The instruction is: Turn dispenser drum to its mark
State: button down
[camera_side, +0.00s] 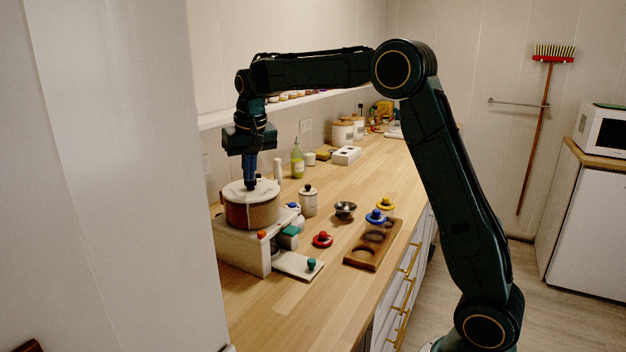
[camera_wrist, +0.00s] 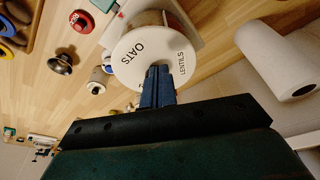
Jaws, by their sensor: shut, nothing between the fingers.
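The dispenser drum (camera_side: 251,207) is a round brown drum with a white lid, standing on a white dispenser base (camera_side: 243,250) at the left of the counter. In the wrist view its white top (camera_wrist: 150,57) carries the words OATS and LENTILS. My gripper (camera_side: 249,187) points straight down over the drum top, with its blue fingers shut. In the wrist view the fingertips (camera_wrist: 158,70) lie over the top near its rim, beside LENTILS. I cannot tell whether they touch it. An orange-red spot (camera_side: 262,234) shows on the base front; I cannot tell whether it is the mark.
A paper roll (camera_wrist: 276,60) lies close by in the wrist view.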

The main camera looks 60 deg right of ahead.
jog(key=v, duration=0.3)
jog(key=shift+w+d+r, duration=0.15)
jog(key=shift+w+r, duration=0.15)
jog(key=shift+r, duration=0.2)
jog(key=shift+r, duration=0.1)
jog(key=s+a+r+n+t, duration=0.1)
jog(key=s+a+r+n, duration=0.15)
jog(key=s, duration=0.65)
jog(key=s+a+r+n+t, duration=0.1)
jog(key=s+a, duration=0.3)
jog(key=s, duration=0.4)
jog(key=s+a+f+n, duration=0.1)
jog(key=s+f, duration=0.3)
jog(key=s, duration=0.4)
jog(key=s+a+f+n+t+y, duration=0.1)
jog(key=s+a+f, duration=0.2)
jog(key=s, duration=0.6)
jog(key=shift+a+f, duration=0.15)
jog(key=shift+f, duration=0.7)
